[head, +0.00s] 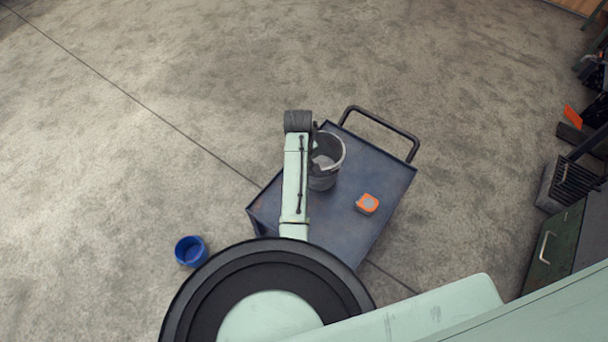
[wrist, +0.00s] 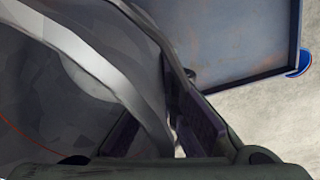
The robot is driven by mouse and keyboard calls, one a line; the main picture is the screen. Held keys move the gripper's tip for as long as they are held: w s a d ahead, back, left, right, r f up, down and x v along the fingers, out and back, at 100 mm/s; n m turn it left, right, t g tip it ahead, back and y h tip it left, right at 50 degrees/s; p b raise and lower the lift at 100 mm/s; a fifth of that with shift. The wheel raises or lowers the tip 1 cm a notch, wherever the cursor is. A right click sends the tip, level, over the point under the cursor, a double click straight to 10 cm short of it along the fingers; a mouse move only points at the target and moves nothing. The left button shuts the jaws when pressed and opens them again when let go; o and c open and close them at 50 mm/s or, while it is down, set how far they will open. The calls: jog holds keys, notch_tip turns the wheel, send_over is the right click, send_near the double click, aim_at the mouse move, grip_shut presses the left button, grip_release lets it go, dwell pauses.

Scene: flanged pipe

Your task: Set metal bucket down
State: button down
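The grey metal bucket (head: 325,168) is upright over the far part of the dark blue cart (head: 345,222) in the head view. It fills the left of the wrist view (wrist: 50,100), with its pale rim running down between the finger pads. My gripper (wrist: 168,130) is shut on the bucket's rim and wall. In the head view the gripper is mostly hidden by my arm, at the bucket's left side. The bucket's base is hidden, so I cannot tell whether it touches the cart top.
A blue bucket (head: 191,251) stands on the floor to the left. A green cabinet (head: 556,246) stands at the right.

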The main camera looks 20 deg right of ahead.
jog(key=shift+f+p, duration=0.4)
jog(key=shift+f, duration=1.35)
jog(key=c, duration=2.3)
grip_release()
jog(key=shift+f, duration=0.1)
jog(key=o, duration=0.5)
notch_tip(320, 180, up, 12)
jog(key=shift+s+a+p, duration=0.15)
jog(key=shift+a+p, duration=0.2)
jog(key=shift+p, duration=0.05)
